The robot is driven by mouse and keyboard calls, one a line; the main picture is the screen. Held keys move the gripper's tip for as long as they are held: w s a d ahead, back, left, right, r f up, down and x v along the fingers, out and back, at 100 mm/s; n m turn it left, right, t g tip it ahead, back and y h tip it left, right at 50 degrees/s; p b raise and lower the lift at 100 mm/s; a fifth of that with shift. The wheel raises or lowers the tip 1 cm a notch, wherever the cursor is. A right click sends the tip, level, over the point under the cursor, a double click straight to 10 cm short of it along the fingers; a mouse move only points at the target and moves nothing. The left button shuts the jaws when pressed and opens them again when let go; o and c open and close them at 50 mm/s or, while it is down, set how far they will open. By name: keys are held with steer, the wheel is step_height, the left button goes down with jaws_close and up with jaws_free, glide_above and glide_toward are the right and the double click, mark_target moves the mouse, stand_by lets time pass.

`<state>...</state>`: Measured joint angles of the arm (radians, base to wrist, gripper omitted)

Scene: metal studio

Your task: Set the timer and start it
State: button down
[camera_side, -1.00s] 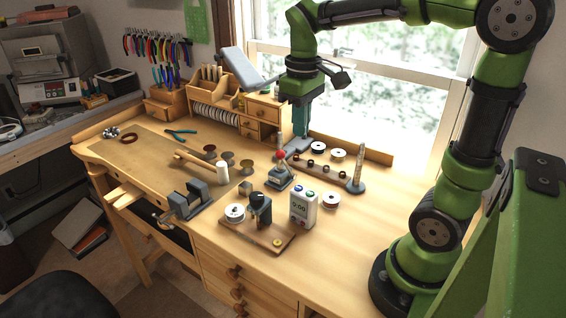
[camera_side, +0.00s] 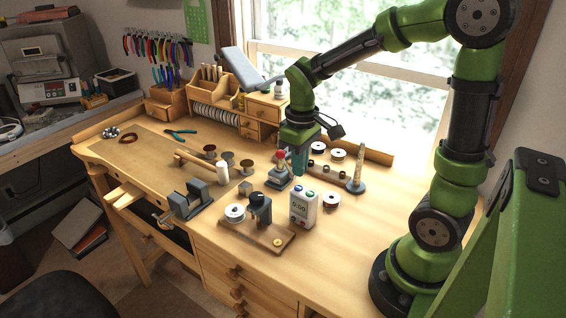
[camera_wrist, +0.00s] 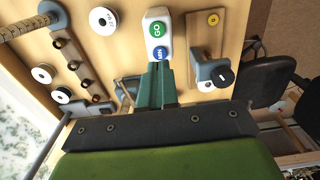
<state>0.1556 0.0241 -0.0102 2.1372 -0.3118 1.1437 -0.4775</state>
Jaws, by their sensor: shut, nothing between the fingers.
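The timer (camera_side: 303,210) is a white upright box on the bench, and its display seems to read 0:00. In the wrist view, the timer (camera_wrist: 150,42) has a green GO button (camera_wrist: 157,29) and a blue MIN button (camera_wrist: 161,54) on its top. My gripper (camera_side: 298,173) is shut and empty, pointing down above and behind the timer in the side view. In the wrist view, my gripper's fingertips (camera_wrist: 160,66) appear just short of the blue button. I cannot tell whether they touch it, but the side view shows them apart.
A red-topped device (camera_side: 279,176) stands close left of my gripper. A wooden board with a dark stand (camera_side: 260,208) is left of the timer, and a spool (camera_side: 331,200) is right of it. The right front bench is clear.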

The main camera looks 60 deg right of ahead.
steer(key=shift+f, duration=1.95)
steer(key=shift+s+f, duration=0.1)
steer(key=shift+f, duration=0.85)
step_height(320, 180, up, 10)
steer(key=shift+w+f, duration=0.25)
steer(key=shift+w, duration=0.15)
step_height(320, 180, up, 6)
steer(key=r, duration=0.1)
glide_above(300, 188)
steer(key=s, duration=0.3)
steer(key=shift+w+a+f, duration=0.15)
steer(key=shift+a+f, duration=0.05)
steer(key=shift+f, duration=0.05)
